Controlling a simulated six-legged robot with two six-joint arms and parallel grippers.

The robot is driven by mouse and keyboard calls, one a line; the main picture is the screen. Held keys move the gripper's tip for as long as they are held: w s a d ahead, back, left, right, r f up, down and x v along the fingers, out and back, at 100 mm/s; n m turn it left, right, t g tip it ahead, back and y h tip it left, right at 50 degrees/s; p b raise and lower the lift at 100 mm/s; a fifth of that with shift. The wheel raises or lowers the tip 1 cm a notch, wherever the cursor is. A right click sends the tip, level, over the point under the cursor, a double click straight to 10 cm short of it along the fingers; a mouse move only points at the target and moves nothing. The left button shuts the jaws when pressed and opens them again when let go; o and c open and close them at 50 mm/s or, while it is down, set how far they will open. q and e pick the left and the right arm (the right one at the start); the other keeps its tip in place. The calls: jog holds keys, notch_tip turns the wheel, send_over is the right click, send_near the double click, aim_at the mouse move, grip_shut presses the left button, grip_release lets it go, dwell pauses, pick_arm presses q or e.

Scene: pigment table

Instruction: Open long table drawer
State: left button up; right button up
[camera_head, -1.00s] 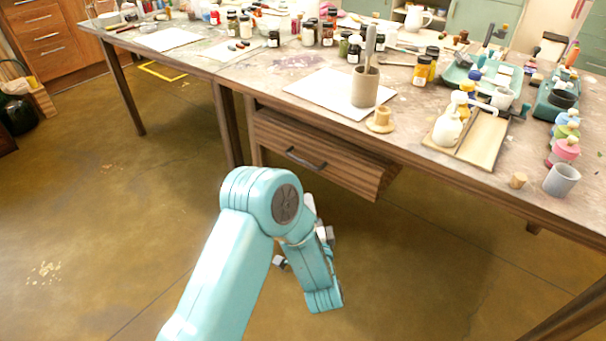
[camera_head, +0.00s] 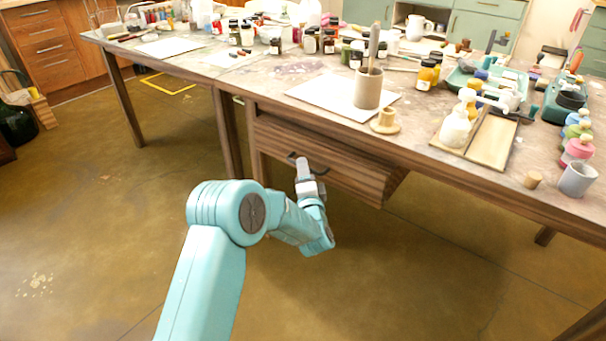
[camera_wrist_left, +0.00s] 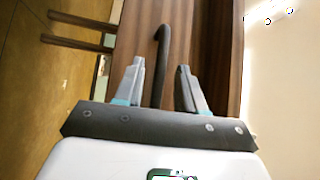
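The long wooden table (camera_head: 330,140) has one drawer (camera_head: 345,172) under its top, and the drawer front looks closed or nearly so. Its dark bar handle (camera_head: 292,157) is mostly hidden behind my left gripper (camera_head: 303,168) in the head view. In the left wrist view the handle (camera_wrist_left: 163,62) runs between the two fingers of my left gripper (camera_wrist_left: 160,82). The fingers are apart, with a gap to the handle on each side, so the gripper is open around it. My right gripper is in neither view.
The tabletop holds a beige cup (camera_head: 368,88) with a tool in it, a small tan candle holder (camera_head: 385,121), white paper (camera_head: 330,95), a wooden tray (camera_head: 491,141) and several jars. A table leg (camera_head: 228,135) stands left of the drawer. The floor in front is clear.

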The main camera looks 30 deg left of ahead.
pick_arm(q)
jog(key=shift+w+a, duration=0.3)
jog(key=shift+w, duration=0.05)
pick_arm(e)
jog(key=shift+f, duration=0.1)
pick_arm(q)
grip_shut()
